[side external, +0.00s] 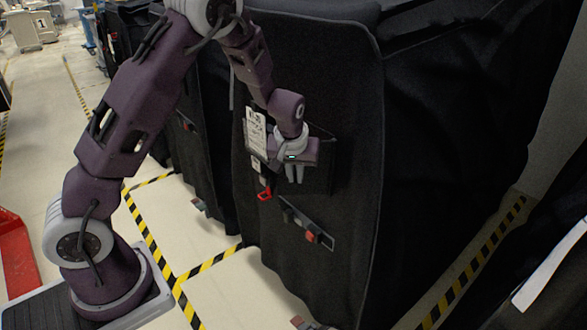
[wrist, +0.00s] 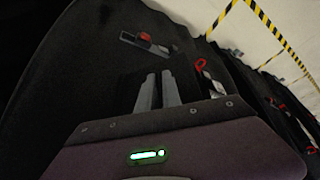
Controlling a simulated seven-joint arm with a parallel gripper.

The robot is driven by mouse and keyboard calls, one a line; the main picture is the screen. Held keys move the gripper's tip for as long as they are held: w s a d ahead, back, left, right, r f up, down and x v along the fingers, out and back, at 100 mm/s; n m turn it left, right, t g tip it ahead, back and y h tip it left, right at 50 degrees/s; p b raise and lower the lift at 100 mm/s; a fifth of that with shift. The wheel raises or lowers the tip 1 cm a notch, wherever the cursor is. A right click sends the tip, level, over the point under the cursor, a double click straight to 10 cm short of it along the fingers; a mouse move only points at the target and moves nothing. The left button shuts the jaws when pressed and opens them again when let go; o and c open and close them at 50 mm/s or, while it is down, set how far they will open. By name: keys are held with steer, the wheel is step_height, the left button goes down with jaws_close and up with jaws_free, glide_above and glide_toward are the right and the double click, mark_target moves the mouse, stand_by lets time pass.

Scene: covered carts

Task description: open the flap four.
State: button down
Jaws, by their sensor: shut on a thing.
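A tall cart under a black fabric cover (side external: 350,120) stands in front of my arm. A black flap (side external: 321,178) shows on its front face, partly behind my gripper; I cannot read a number on it. My gripper (side external: 294,180) points down against this flap, with its fingers close together. In the wrist view my gripper (wrist: 158,90) lies over black fabric (wrist: 105,70), with a narrow dark gap between the grey fingers. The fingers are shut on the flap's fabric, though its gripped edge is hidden.
A white label (side external: 256,130) and a red clip (side external: 265,195) hang left of my gripper. A strap with a red buckle (side external: 312,237) is below it. Other covered carts stand close by on both sides. Yellow-black tape (side external: 150,238) marks the open floor at left.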

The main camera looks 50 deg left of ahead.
steer(key=w+d+n+g+y, duration=0.1)
steer(key=d+n+g, duration=0.2)
steer(key=d+n, duration=0.6)
steer(key=shift+w+n+g+y, duration=0.3)
steer(key=shift+w+n, duration=0.1)
steer(key=shift+n, duration=0.1)
steer(key=shift+d, duration=0.1)
stand_by(0.3)
steer(key=c, duration=1.5)
jaws_free()
steer(key=v, duration=0.7)
